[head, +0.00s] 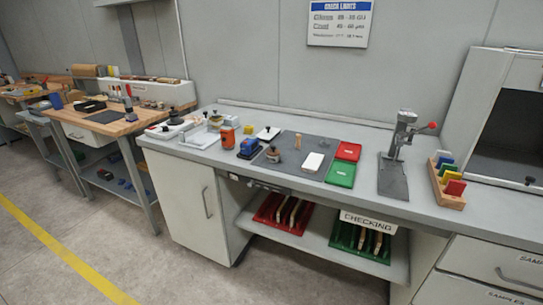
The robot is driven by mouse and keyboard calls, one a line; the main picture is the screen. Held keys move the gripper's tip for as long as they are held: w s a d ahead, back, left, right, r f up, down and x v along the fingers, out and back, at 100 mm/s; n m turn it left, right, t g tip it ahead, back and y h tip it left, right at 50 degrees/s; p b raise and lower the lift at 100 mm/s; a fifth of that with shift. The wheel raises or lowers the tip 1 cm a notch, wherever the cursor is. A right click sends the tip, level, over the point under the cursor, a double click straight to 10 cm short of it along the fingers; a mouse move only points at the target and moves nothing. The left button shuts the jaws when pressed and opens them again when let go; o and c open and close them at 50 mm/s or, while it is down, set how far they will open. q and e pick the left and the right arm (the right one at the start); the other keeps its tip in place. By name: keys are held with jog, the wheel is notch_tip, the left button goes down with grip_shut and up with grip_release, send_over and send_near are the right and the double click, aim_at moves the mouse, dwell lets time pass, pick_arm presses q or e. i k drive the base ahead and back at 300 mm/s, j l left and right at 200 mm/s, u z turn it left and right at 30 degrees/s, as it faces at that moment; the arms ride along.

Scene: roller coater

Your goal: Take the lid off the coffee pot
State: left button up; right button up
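I cannot make out a coffee pot or its lid for certain in the head view. A small brown, round item with a dark top (272,154) sits on the dark mat, and a black knob-like item (175,116) stands at the left end of the grey bench. Both are too small to identify. Neither of my grippers is in view.
The grey bench (370,205) holds an orange can (227,136), a blue device (249,148), a red tray (348,151), a green tray (341,173), a lever press (398,150) and a wooden rack (447,191). A wooden bench (84,120) stands left. Floor in front is clear.

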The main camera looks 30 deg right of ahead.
aim_at(273, 152)
jog(key=z, duration=0.95)
